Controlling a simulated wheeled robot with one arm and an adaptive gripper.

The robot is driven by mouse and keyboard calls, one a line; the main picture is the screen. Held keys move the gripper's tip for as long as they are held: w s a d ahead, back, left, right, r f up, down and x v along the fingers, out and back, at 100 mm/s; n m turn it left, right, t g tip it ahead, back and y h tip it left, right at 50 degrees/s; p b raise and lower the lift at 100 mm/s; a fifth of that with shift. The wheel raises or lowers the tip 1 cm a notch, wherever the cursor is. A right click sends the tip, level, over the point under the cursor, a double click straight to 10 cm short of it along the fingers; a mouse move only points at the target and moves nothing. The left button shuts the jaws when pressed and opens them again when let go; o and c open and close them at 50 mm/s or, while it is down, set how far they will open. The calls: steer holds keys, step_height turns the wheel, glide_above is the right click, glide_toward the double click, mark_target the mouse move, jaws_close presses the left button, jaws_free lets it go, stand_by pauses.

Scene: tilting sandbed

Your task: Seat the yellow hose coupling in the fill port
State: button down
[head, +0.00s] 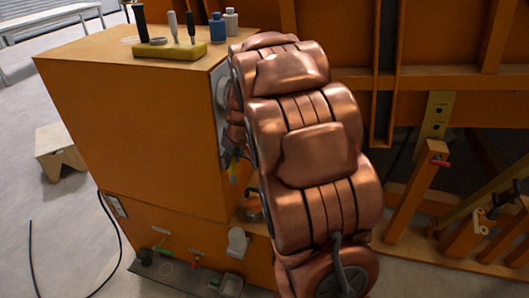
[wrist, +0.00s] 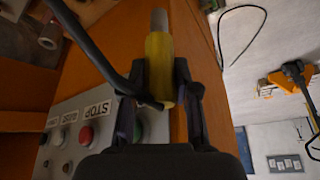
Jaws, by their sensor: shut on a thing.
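The yellow hose coupling (wrist: 160,70) is between the fingers of my gripper (wrist: 161,66) in the wrist view, with its grey metal end pointing up in the picture. A dark hose (wrist: 88,42) runs from the upper left to the coupling's lower end. My gripper is shut on the coupling. In the head view my own arm covers much of the middle. A small patch of yellow shows beside the orange cabinet (head: 130,120), but I cannot tell whether it is the coupling. I cannot make out the fill port in either view.
A panel with a STOP label (wrist: 97,109) and several buttons, including a red button (wrist: 86,135), lies close left of my gripper. A yellow tool block (head: 170,50) and bottles stand on the cabinet. Valves and fittings line its base. The floor at left is mostly open.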

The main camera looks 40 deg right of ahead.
steer(key=s+d+f, duration=0.2)
steer(key=d+f, duration=0.1)
steer(key=d, duration=0.7)
steer(key=s+d+f+n, duration=0.1)
steer(key=s+d+f, duration=0.2)
steer(key=d, duration=0.7)
steer(key=shift+s+d, duration=0.25)
steer(key=shift+d, duration=0.1)
